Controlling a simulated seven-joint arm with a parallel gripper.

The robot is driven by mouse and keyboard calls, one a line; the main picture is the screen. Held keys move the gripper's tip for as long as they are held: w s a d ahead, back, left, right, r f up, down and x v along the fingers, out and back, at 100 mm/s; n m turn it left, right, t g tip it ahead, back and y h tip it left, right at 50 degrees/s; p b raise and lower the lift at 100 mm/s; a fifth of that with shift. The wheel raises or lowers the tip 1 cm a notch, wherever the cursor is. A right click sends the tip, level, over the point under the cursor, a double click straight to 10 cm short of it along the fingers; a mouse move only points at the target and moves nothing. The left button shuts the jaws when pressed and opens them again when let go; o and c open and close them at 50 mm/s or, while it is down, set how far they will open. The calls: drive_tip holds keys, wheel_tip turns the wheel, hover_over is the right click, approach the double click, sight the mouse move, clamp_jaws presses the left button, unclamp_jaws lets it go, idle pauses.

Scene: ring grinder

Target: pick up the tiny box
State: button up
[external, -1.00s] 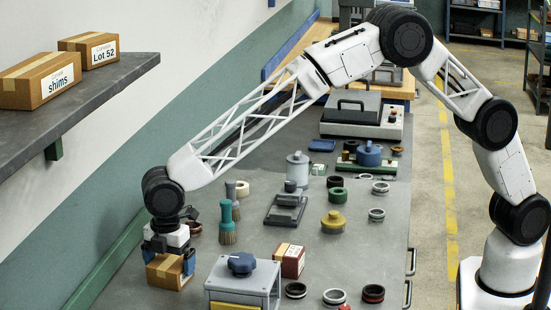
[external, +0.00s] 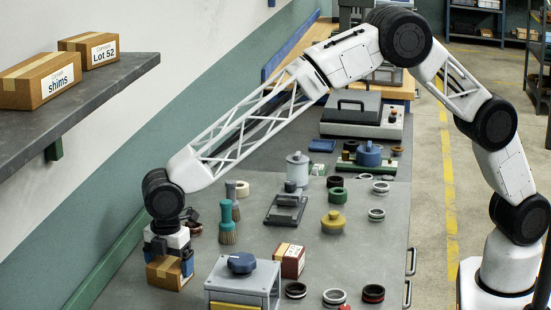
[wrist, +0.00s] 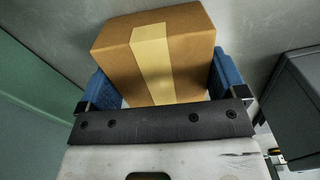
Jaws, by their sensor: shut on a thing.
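The tiny box is a brown cardboard box (external: 165,274) with a pale tape strip, at the near left of the grey bench. In the wrist view the box (wrist: 190,60) sits between the two blue finger pads, its taped face toward the camera. My gripper (external: 168,262) points down over the box and is shut on its two sides. It also shows in the wrist view (wrist: 162,85). The box's underside is hidden, so I cannot tell whether it touches the bench.
A grey fixture with a blue knob (external: 242,264) stands close to the right of the box. Behind it is a red-and-tan carton (external: 289,260). A teal brush (external: 227,224) stands further back. Several rings lie to the right. The wall shelf (external: 90,88) overhangs at the upper left.

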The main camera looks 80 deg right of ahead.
sight(169, 262)
drive_tip(key=shift+r, duration=0.15)
drive_tip(key=shift+r, duration=1.45)
drive_tip(key=shift+s+d+r, duration=0.1)
drive_tip(key=shift+s+r, duration=0.1)
drive_tip(key=s+d, duration=0.2)
drive_tip(key=s, duration=0.2)
drive_tip(key=s+d+r, duration=0.1)
drive_tip(key=s+d, duration=0.1)
drive_tip(key=s, duration=0.3)
drive_tip(key=s+d, duration=0.2)
drive_tip(key=s, duration=0.3)
drive_tip(key=shift+d+r, duration=0.2)
drive_tip(key=shift+d, duration=0.15)
